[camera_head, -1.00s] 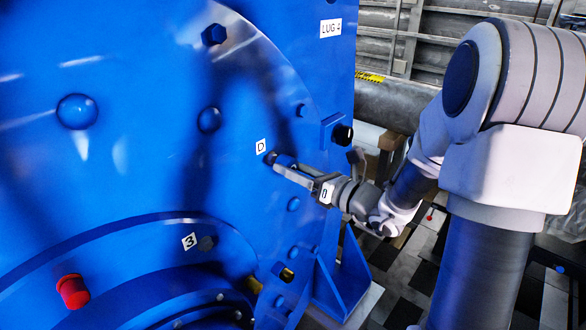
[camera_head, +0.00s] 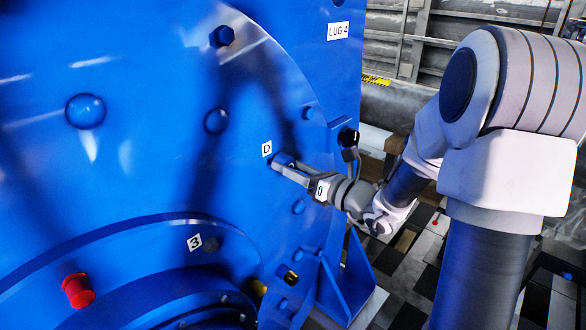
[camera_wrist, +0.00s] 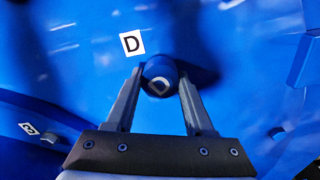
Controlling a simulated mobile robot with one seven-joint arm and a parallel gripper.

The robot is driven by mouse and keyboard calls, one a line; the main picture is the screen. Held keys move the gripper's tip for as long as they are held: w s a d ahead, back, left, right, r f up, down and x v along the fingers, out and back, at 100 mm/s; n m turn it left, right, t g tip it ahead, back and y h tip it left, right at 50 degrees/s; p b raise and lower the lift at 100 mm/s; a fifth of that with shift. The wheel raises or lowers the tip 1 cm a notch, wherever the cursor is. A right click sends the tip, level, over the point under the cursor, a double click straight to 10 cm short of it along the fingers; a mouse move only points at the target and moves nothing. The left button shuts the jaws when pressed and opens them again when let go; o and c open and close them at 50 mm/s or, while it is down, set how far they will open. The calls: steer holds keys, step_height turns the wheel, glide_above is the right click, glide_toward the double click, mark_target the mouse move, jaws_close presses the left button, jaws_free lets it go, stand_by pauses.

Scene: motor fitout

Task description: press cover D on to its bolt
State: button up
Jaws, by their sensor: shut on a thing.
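My gripper (camera_wrist: 160,84) is shut on the cap, one finger on each side. In the head view my gripper (camera_head: 282,168) reaches the blue motor face beside the D label (camera_head: 267,149). The cap is at or very close to the face. The bolt is hidden behind it, so I cannot tell how far the cap sits on it.
The blue motor face (camera_head: 150,170) fills the left side. Other blue caps (camera_head: 85,111), a red cap (camera_head: 78,290) and a label 3 (camera_head: 195,242) are on it. Floor shows at the lower right.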

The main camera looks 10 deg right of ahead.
steer(key=shift+w+a, duration=0.25)
steer(key=shift+w, duration=0.05)
steer(key=o, duration=1.4)
steer(key=shift+c, duration=0.2)
steer(key=b+v, duration=0.1)
steer(key=v, duration=1.6)
steer(key=shift+s+b, duration=0.2)
steer(key=shift+b, duration=0.2)
steer(key=shift+d, duration=0.1)
